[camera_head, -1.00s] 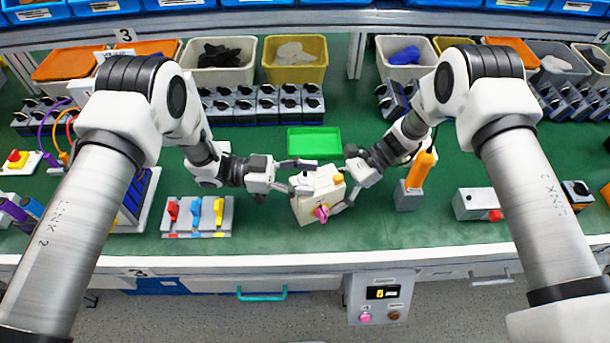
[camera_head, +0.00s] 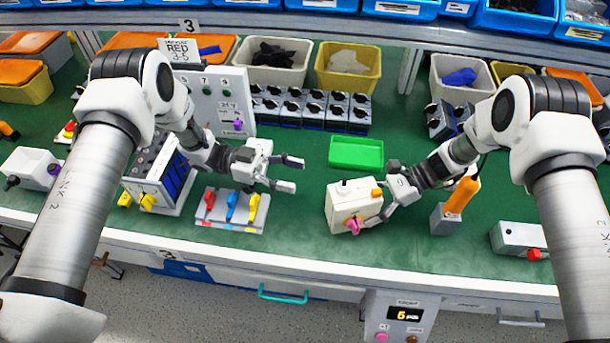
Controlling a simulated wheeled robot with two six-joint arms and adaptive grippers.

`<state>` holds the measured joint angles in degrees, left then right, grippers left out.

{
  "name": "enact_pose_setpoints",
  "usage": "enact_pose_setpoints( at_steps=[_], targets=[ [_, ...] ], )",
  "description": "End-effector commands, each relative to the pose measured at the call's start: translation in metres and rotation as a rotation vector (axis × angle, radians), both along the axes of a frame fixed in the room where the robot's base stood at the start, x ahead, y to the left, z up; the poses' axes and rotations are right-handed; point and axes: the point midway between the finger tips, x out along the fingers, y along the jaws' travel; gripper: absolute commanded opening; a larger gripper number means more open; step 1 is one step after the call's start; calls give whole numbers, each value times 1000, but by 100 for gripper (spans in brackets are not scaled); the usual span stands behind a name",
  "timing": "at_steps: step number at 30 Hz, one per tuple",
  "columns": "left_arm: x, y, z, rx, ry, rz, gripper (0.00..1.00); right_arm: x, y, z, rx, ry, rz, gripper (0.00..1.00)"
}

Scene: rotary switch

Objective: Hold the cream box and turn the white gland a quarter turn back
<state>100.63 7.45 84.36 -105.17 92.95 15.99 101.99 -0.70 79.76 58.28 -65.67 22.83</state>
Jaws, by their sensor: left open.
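The cream box (camera_head: 342,212) stands on the green bench right of centre. It has an orange knob (camera_head: 377,193) at its upper right and a pink knob (camera_head: 354,226) on its front. A small pale part with a dark mark (camera_head: 343,184) is on its top; whether this is the white gland is too small to tell. My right gripper (camera_head: 384,196) is at the box's right end, its fingers against the box at front and back. My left gripper (camera_head: 297,174) is open and empty, left of the box and clear of it.
A block with red, blue and yellow levers (camera_head: 230,208) lies below my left gripper. A green tray (camera_head: 356,153) is behind the box. An orange-handled device (camera_head: 460,197) stands to its right. A grey panel (camera_head: 222,100) stands at back left.

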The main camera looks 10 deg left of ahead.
Motion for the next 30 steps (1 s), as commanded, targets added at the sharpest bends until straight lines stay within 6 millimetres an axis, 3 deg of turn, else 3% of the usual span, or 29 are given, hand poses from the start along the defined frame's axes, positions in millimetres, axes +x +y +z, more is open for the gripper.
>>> enact_pose_setpoints(
  at_steps=[7, 8, 10, 23, 30],
  targets=[
    [0, 0, 0, 0, 0, -1, 57, 0, 0, 0, 0, 0, 0, 36],
    [0, 0, 0, 0, 0, -1, 57, 0, 0, 0, 0, 0, 0, 76],
    [0, -1, 0, 0, 0, -1, 57, 0, 0, 0, 0, 0, 0, 100],
    [0, -1, 0, 0, 0, -1, 57, 3, -5, 4, -1, -1, -2, 100],
    [0, -1, 0, 0, 0, -1, 57, 19, -46, 34, 1, -3, -4, 100]
  ],
)
